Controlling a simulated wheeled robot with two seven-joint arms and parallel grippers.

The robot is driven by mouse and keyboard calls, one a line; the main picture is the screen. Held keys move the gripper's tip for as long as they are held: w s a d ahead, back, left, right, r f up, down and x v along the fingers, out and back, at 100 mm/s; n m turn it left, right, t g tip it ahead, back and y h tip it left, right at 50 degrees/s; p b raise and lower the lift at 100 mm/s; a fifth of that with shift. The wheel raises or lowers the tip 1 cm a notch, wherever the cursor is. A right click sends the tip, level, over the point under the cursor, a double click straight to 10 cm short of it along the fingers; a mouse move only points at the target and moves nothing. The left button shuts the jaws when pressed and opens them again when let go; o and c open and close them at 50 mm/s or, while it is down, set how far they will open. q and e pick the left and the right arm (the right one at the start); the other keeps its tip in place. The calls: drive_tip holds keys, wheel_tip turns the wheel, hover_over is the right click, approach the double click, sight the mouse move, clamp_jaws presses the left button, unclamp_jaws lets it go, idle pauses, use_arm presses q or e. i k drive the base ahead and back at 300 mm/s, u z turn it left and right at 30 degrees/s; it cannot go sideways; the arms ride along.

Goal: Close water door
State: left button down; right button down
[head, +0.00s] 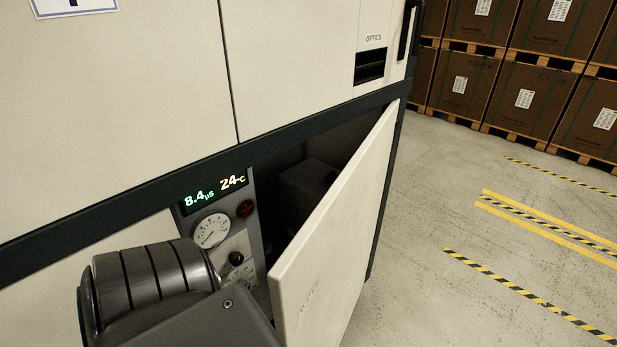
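The water door (338,225) is a cream panel low on the machine, hinged at its right side and standing open, swung out toward me. Faint raised lettering shows near its lower left edge. Behind it is a dark compartment (305,185) with a boxy part inside. One of my arm links covers the bottom left of the head view and overlaps the panel beside the opening. Neither gripper shows, and the door's bottom edge is out of view.
The machine's control panel (222,228) has a lit display, a round gauge and knobs. A closed optics panel (310,60) is above. Brown boxes on pallets (520,85) stand at the back right. The grey floor (430,220) right of the machine is clear, with striped tape.

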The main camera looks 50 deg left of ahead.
sight(315, 285)
drive_tip(key=u, duration=1.65)
drive_tip(key=k, duration=0.5)
drive_tip(key=z, duration=0.6)
